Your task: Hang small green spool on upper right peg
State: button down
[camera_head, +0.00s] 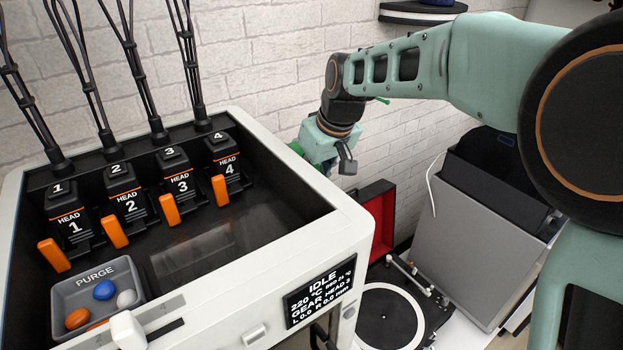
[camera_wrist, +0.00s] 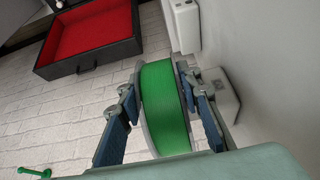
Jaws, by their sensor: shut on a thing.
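The green spool (camera_wrist: 165,105), with pale flanges, is between the two blue fingers of my gripper (camera_wrist: 157,88) in the wrist view. My gripper is shut on it, one finger at each side. In the head view my gripper (camera_head: 330,150) is beyond the printer's back right edge, near the brick wall. Only a sliver of the spool (camera_head: 296,148) shows there, left of the gripper. A small green peg-like piece (camera_head: 383,100) shows at the wall below my forearm. A similar piece (camera_wrist: 36,172) is at the lower left of the wrist view. I cannot tell which peg it is.
The white printer (camera_head: 352,222) with several heads fills the left. A red-lined black case (camera_head: 378,215), a turntable (camera_head: 388,315) and a grey bin (camera_head: 470,240) lie right of it. A dark shelf (camera_head: 415,14) is on the wall. White fittings (camera_wrist: 218,92) stand close behind the spool.

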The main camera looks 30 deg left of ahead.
jog(key=c, duration=1.3)
grip_release()
